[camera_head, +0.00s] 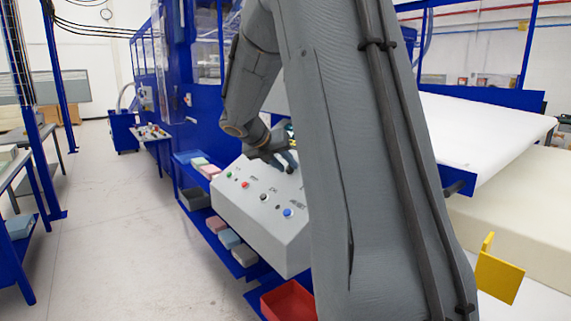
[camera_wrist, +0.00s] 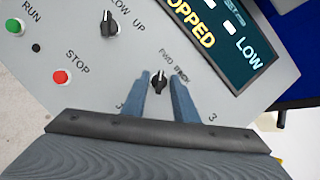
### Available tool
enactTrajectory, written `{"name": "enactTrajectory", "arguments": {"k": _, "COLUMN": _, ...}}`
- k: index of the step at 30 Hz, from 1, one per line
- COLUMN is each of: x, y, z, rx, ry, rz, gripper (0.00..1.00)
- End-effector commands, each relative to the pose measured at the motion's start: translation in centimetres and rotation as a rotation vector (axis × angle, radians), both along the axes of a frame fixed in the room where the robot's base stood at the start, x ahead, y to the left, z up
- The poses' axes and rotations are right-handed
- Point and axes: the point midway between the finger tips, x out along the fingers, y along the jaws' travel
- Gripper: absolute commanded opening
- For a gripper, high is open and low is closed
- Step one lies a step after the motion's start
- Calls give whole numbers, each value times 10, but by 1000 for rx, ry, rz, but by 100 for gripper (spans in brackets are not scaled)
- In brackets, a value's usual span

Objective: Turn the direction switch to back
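The direction switch (camera_wrist: 159,84) is a small black knob on the light grey control panel (camera_wrist: 75,45), with the labels FWD and BACK printed beside it. The BACK label is partly hard to read. My gripper (camera_wrist: 161,78) is open, with one blue-grey finger on each side of the knob. Whether the fingers touch the knob I cannot tell. In the head view my gripper (camera_head: 288,163) is at the far part of the sloped panel (camera_head: 255,225), and my arm hides part of the panel. The switch cannot be made out clearly there.
Close by in the wrist view are a second black knob (camera_wrist: 109,25) marked SLOW and UP, a red STOP button (camera_wrist: 61,77), a green RUN button (camera_wrist: 14,26) and a display (camera_wrist: 205,30) reading STOPPED and LOW. A red bin (camera_head: 288,300) is below the panel.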

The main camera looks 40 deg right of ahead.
Motion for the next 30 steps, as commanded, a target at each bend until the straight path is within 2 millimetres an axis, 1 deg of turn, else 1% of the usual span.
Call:
{"name": "enactTrajectory", "arguments": {"k": 5, "x": 0, "y": 0, "z": 0, "rx": 0, "ry": 0, "rz": 0, "gripper": 26}}
{"name": "enactTrajectory", "arguments": {"k": 6, "x": 0, "y": 0, "z": 0, "rx": 0, "ry": 0, "rz": 0, "gripper": 23}}
{"name": "enactTrajectory", "arguments": {"k": 8, "x": 0, "y": 0, "z": 0, "rx": 0, "ry": 0, "rz": 0, "gripper": 13}}
{"name": "enactTrajectory", "arguments": {"k": 10, "x": 0, "y": 0, "z": 0, "rx": 0, "ry": 0, "rz": 0, "gripper": 1}}
{"name": "enactTrajectory", "arguments": {"k": 11, "x": 0, "y": 0, "z": 0, "rx": 0, "ry": 0, "rz": 0, "gripper": 0}}
{"name": "enactTrajectory", "arguments": {"k": 20, "x": 1, "y": 1, "z": -1, "rx": 1, "ry": -18, "rz": -30, "gripper": 0}}
{"name": "enactTrajectory", "arguments": {"k": 26, "x": 2, "y": 1, "z": -2, "rx": 2, "ry": -72, "rz": -119, "gripper": 0}}
{"name": "enactTrajectory", "arguments": {"k": 30, "x": 2, "y": 1, "z": -2, "rx": 3, "ry": -131, "rz": -214, "gripper": 0}}
